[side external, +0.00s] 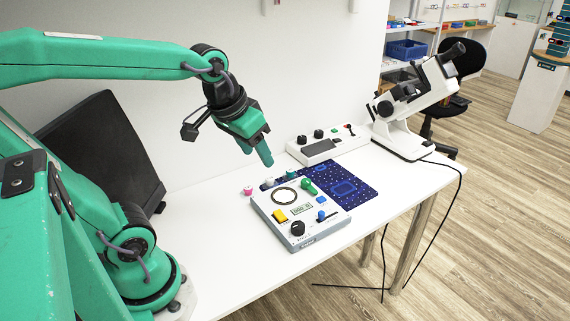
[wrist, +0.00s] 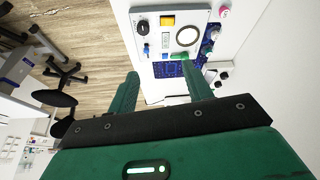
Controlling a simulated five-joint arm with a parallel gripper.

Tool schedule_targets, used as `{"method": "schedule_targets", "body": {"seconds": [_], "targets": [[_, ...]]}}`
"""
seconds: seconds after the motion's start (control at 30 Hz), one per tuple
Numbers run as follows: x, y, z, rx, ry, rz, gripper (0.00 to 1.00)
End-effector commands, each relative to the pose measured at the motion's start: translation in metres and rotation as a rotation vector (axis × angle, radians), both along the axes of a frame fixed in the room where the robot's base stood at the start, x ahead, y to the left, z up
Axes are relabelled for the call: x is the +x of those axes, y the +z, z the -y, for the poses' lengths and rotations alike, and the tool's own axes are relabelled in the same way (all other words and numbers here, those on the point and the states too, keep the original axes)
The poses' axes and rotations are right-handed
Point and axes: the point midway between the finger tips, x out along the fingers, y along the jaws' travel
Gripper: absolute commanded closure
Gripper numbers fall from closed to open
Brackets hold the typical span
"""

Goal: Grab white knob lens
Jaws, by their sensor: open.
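A small white knob (side external: 268,182) stands at the back edge of the grey control panel (side external: 270,228), between a pink knob (side external: 248,190) and a teal knob (side external: 291,175). In the wrist view what looks like the white knob (wrist: 214,34) shows at the panel's right edge, near the pink knob (wrist: 224,12). My gripper (side external: 257,156) is above and behind the panel, apart from the knobs, fingers pointing down. In the wrist view my gripper (wrist: 161,72) has its two fingers apart with nothing between them touching. The knob's lens cannot be made out.
The panel also carries a ring (side external: 284,196), a green lever (side external: 308,185), a yellow button (side external: 280,215) and a black dial (side external: 298,228). A blue patterned mat (side external: 358,180), a white switch box (side external: 328,146) and a white microscope-like device (side external: 400,135) stand to the right.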

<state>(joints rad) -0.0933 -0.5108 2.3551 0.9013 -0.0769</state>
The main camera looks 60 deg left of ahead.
Motion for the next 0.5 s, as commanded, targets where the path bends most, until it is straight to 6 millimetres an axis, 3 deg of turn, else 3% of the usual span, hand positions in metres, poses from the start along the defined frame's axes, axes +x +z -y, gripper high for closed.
{"method": "schedule_targets", "body": {"seconds": [0.5], "targets": [[0.077, -0.033, -0.064, -0.067, 0.277, -0.154, 0.50]]}}
